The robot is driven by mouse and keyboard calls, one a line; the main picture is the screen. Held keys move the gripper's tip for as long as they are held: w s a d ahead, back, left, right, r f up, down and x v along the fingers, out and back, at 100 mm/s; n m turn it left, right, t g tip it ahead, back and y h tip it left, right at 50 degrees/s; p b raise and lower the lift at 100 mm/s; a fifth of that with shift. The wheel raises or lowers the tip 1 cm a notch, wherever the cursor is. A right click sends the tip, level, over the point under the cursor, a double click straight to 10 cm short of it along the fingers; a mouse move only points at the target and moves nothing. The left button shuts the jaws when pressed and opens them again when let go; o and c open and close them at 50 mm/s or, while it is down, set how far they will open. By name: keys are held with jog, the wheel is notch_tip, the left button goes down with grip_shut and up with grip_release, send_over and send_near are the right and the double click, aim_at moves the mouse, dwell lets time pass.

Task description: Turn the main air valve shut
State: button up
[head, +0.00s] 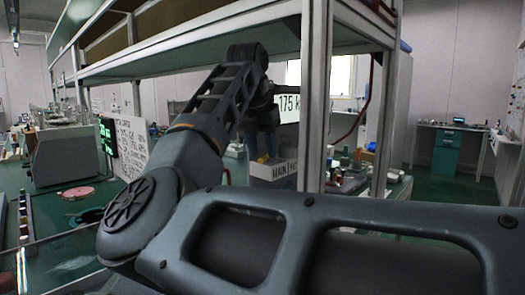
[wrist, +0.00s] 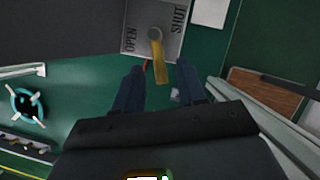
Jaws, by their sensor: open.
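The main air valve shows in the wrist view as a grey plate (wrist: 170,45) marked OPEN on the left and SHUT on the right. Its yellow lever (wrist: 161,72) runs from a round grey pivot down the picture, between the two marks. My gripper (wrist: 158,78) is open, one dark finger on each side of the lever's free end, with gaps showing on both sides. Whether the fingers are level with the lever in depth is unclear.
A metal post (head: 316,100) of the shelf frame stands just right of my gripper. A shelf (head: 200,57) passes above my arm. A grey machine (head: 65,155) and a red disc (head: 78,192) are on the green bench at left. A teal round fixture (wrist: 28,104) shows in the wrist view.

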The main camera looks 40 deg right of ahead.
jog(key=shift+d+f, duration=0.15)
jog(key=shift+f, duration=0.3)
grip_shut()
